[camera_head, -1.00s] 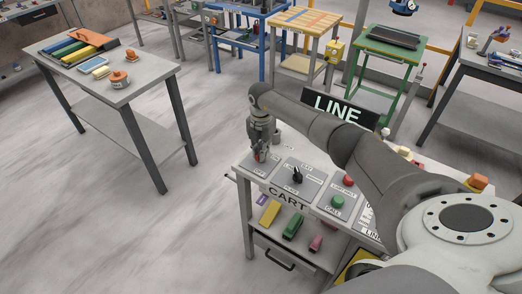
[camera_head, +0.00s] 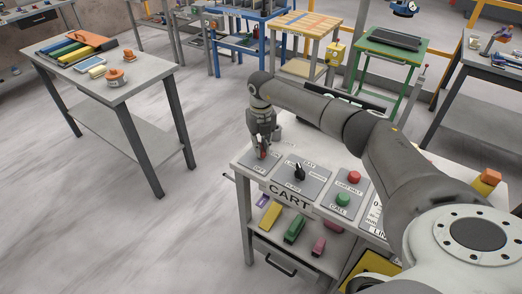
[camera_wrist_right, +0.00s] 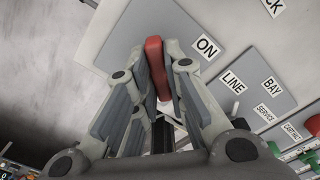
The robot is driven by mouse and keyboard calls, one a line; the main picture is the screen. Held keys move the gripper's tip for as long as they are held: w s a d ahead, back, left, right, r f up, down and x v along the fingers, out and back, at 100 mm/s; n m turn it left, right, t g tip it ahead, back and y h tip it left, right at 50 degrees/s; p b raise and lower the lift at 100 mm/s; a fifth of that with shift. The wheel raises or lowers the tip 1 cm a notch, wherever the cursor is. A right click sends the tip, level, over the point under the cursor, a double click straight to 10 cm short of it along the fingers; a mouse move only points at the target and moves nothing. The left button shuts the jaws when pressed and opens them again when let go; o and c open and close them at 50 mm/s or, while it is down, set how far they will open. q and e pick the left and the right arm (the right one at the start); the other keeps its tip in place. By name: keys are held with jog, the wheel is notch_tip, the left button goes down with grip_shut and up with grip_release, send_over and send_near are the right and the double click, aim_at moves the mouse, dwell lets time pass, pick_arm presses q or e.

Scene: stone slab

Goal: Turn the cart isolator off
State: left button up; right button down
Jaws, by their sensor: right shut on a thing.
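The cart isolator is a red handle (camera_wrist_right: 153,50) on a grey plate (camera_wrist_right: 225,70) at the left end of the cart panel. The plate carries an ON label (camera_wrist_right: 207,47) right of the handle in the wrist view. An OFF label (camera_head: 260,168) shows at the plate's front in the head view. My right gripper (camera_head: 262,152) reaches down to the plate and is shut on the red handle, one finger on each side. The handle's base is hidden between the fingers. My left gripper is not in view.
A black selector knob (camera_head: 299,172), a red button (camera_head: 354,177) and a green button (camera_head: 343,199) stand right of the isolator on the same cart top. Coloured blocks lie on the shelf below. A separate table (camera_head: 120,92) stands at left, with clear floor between.

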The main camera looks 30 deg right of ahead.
jog(key=n+b, duration=0.2)
jog(key=n, duration=0.2)
jog(key=shift+n, duration=0.3)
jog(key=shift+n+b, duration=0.85)
jog(key=shift+n, duration=0.65)
jog(key=shift+w+r, duration=0.1)
jog(key=c, duration=1.5)
grip_release()
notch_tip(320, 180, up, 12)
jog(key=shift+f, duration=0.1)
